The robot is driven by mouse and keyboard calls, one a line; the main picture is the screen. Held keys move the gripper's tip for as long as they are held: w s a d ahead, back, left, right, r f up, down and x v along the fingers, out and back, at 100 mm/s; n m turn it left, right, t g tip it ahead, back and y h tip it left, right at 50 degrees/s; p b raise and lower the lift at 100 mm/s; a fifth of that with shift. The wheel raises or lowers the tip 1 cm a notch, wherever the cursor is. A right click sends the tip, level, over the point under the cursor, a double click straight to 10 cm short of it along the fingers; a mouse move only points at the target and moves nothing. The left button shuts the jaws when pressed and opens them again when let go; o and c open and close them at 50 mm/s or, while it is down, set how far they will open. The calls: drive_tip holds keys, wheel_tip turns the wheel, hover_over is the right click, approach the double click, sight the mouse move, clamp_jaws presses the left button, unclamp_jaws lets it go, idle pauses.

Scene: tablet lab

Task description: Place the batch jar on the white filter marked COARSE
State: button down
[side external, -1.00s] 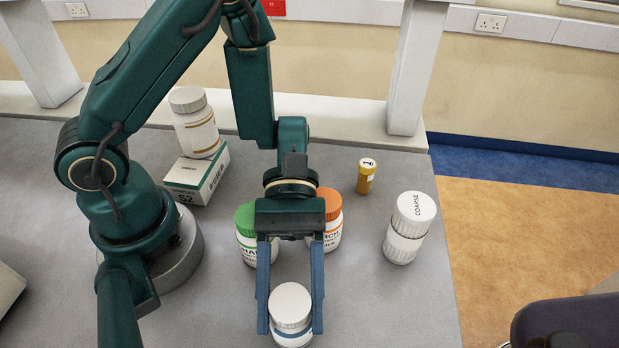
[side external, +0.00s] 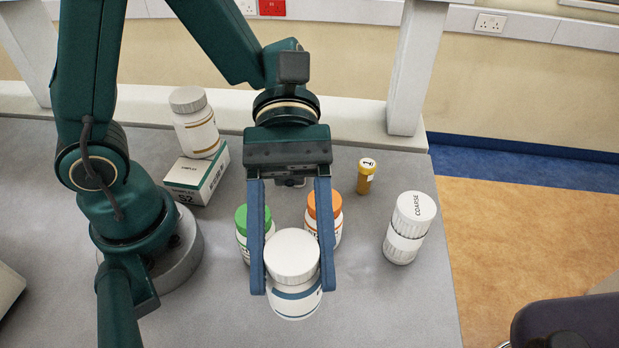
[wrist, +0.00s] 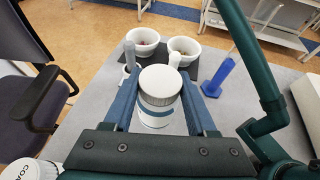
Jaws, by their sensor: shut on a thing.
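My gripper (side external: 291,255) is shut on a white jar with a blue band (side external: 293,260), which is upright and appears raised above the table. The jar also shows between the fingers in the wrist view (wrist: 159,95). I take it to be the batch jar; its label text is not readable. The white filter marked COARSE (side external: 414,212) is the lid-like top of a stack on a white ribbed piece, at the right of the table. Part of it shows at the lower left of the wrist view (wrist: 28,168). The held jar is left of the filter and apart from it.
A green-capped jar (side external: 241,220) and an orange-capped jar (side external: 324,205) stand just behind the held jar. An amber bottle (side external: 366,178) stands behind the filter.

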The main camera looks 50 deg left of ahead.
drive_tip(key=w+d+r+n+t+h, duration=0.1)
drive_tip(key=w+r+n+t+h, duration=0.2)
drive_tip(key=w, duration=0.7)
wheel_tip(320, 180, up, 8)
drive_tip(key=n+t, duration=0.4)
hover_over(417, 205)
drive_tip(key=shift+y, duration=0.5)
wheel_tip(417, 205, down, 10)
drive_tip(key=shift+r, duration=0.1)
drive_tip(key=shift+c, duration=1)
unclamp_jaws()
